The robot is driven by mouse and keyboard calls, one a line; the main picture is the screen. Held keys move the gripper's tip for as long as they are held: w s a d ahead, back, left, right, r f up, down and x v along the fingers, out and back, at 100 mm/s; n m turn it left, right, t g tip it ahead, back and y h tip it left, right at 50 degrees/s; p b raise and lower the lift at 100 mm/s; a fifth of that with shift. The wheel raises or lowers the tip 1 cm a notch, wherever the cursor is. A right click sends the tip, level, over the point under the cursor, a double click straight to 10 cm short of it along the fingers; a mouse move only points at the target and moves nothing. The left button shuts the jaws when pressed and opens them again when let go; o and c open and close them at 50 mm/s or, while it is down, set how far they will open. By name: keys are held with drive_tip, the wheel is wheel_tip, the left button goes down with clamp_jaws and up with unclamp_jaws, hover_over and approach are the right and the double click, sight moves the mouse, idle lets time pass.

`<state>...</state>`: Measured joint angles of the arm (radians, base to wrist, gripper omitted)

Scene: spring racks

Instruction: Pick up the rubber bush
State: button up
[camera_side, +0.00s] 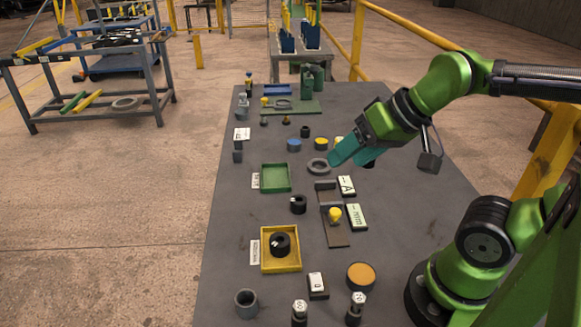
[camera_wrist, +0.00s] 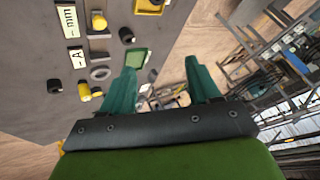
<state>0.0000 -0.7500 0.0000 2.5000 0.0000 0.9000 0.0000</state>
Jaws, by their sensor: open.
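Several short black round pieces could be the rubber bush, and I cannot tell which one is. One black piece (camera_side: 298,204) with a pale mark stands mid-table; a similar black ring (camera_side: 280,244) sits in the yellow tray (camera_side: 266,268). A smaller black piece (camera_side: 305,132) is farther back, and another (camera_side: 369,163) is partly hidden behind my gripper. My gripper (camera_side: 336,158) is open and empty, tilted above the table near a grey ring (camera_side: 318,167). In the wrist view my gripper (camera_wrist: 162,66) shows spread fingers, with a black piece (camera_wrist: 126,36) beyond the left one.
A green tray (camera_side: 276,178) looks empty. Brown plates with a yellow knob (camera_side: 335,214) and labels lie beside it. An orange-topped disc (camera_side: 361,276), a grey hollow cylinder (camera_side: 246,303) and upright posts stand near the front. Blue (camera_side: 294,145) and yellow-topped discs are near my gripper.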

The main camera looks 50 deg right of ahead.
drive_tip(key=shift+o, duration=1.1)
drive_tip(key=n+g+h, duration=0.2)
drive_tip(key=n+g, duration=0.1)
drive_tip(key=g, duration=0.4)
hover_over(299, 199)
drive_tip(key=s+a, duration=0.1)
wheel_tip(299, 199, down, 8)
wheel_tip(299, 199, down, 10)
drive_tip(key=shift+f, duration=3)
drive_tip(key=shift+w, duration=0.1)
drive_tip(key=c, duration=1.2)
drive_tip(key=shift+o, duration=0.2)
